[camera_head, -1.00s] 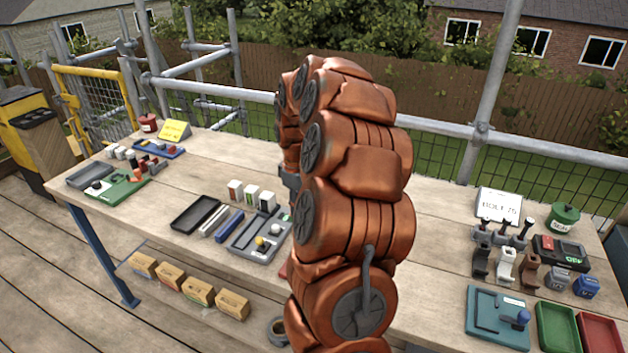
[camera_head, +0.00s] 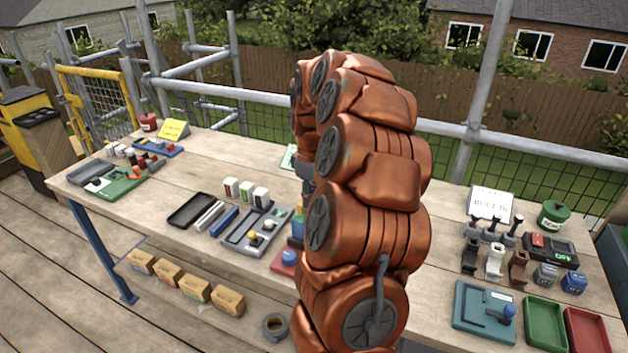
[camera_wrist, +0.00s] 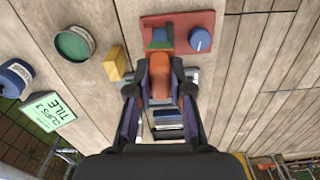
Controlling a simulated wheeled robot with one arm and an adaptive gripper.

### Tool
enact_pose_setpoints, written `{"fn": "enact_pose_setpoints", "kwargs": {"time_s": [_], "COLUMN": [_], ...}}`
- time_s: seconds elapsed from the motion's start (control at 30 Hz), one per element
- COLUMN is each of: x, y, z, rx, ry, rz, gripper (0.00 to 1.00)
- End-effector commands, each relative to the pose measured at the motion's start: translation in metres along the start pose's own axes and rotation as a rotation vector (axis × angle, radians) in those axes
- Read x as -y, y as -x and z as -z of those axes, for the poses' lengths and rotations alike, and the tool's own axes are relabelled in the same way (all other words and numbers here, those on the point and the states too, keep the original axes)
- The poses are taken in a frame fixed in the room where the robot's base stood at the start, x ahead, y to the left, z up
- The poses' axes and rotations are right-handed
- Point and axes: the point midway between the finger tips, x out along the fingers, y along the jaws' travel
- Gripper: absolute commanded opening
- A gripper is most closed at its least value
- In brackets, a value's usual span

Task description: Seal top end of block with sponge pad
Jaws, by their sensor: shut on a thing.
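In the wrist view, my gripper (camera_wrist: 160,92) is shut on an orange, rounded piece (camera_wrist: 160,72) between its two dark fingers. A red plate (camera_wrist: 178,18) lies just beyond it, with a green and blue block (camera_wrist: 160,38) and a round blue knob (camera_wrist: 200,39). The orange piece's far end appears close to the block; I cannot tell whether they touch. In the head view, the red plate (camera_head: 284,264) and blue parts (camera_head: 297,232) show left of my arm, which hides my gripper. I cannot identify the sponge pad for certain.
A yellow block (camera_wrist: 116,63) and a round green tin (camera_wrist: 74,43) stand left of my gripper in the wrist view. A grey tray (camera_head: 238,243) with small parts lies left of the red plate. Bolts, clips and a green tray (camera_head: 557,328) occupy the right side.

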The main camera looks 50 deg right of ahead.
Motion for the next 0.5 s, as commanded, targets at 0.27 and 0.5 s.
{"fn": "enact_pose_setpoints", "kwargs": {"time_s": [0.27,0.5], "x": [0.001,0.002], "y": [0.026,0.048], "z": [0.002,0.002], "rx": [-0.002,-0.001], "ry": [0.004,0.005], "rz": [-0.001,0.000], "gripper": [0.00,0.00]}}
